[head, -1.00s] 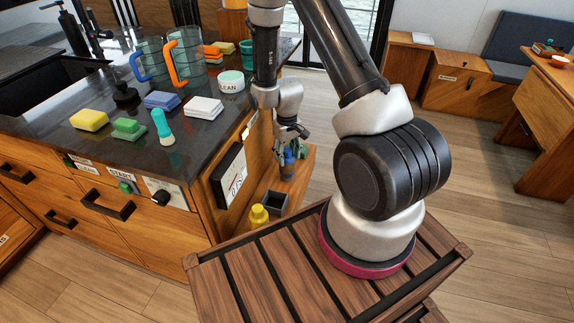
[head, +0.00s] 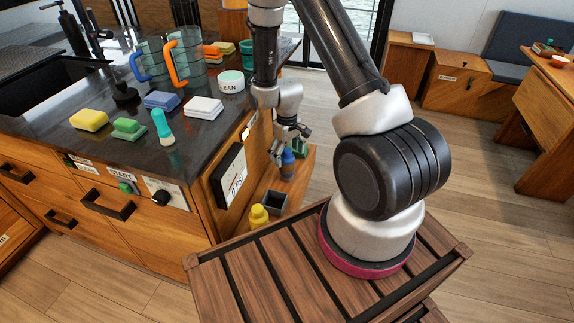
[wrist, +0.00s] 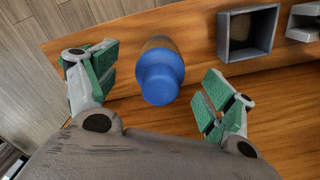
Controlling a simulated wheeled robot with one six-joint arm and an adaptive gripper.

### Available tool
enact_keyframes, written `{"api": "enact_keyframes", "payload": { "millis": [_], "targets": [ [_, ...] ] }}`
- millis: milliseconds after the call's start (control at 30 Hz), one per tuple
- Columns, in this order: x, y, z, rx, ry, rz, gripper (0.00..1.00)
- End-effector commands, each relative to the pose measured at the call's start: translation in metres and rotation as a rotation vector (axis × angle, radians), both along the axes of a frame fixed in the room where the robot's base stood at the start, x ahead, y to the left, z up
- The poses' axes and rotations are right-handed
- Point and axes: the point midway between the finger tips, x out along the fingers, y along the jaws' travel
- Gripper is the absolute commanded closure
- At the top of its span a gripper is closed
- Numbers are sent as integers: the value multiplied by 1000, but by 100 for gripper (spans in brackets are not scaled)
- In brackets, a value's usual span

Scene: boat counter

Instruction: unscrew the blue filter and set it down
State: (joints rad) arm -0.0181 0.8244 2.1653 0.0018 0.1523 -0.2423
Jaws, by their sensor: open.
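The blue filter (head: 287,163) stands upright on the low wooden shelf at the side of the counter. In the wrist view the blue filter (wrist: 160,76) shows from above, between my gripper's two green-padded fingers. My gripper (head: 291,137) is above the filter in the head view. In the wrist view my gripper (wrist: 160,82) is open, with a gap on each side of the filter, and holds nothing. Whether the filter is seated in a fitting is hidden beneath it.
A dark square open box (head: 275,203) and a yellow cylinder (head: 259,215) sit on the wooden shelf (wrist: 200,35) near the filter. The box (wrist: 248,32) is right of the filter in the wrist view. The counter side with a gauge panel (head: 229,177) stands close at left.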

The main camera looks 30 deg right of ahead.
Motion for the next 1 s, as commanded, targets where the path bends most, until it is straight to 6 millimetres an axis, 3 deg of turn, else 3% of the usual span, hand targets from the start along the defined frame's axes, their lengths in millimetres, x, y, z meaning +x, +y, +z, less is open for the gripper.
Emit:
{"api": "enact_keyframes", "payload": {
  "millis": [1000],
  "targets": [
    [0, 0, 0, 0, 0, -405, 17]
  ]
}}
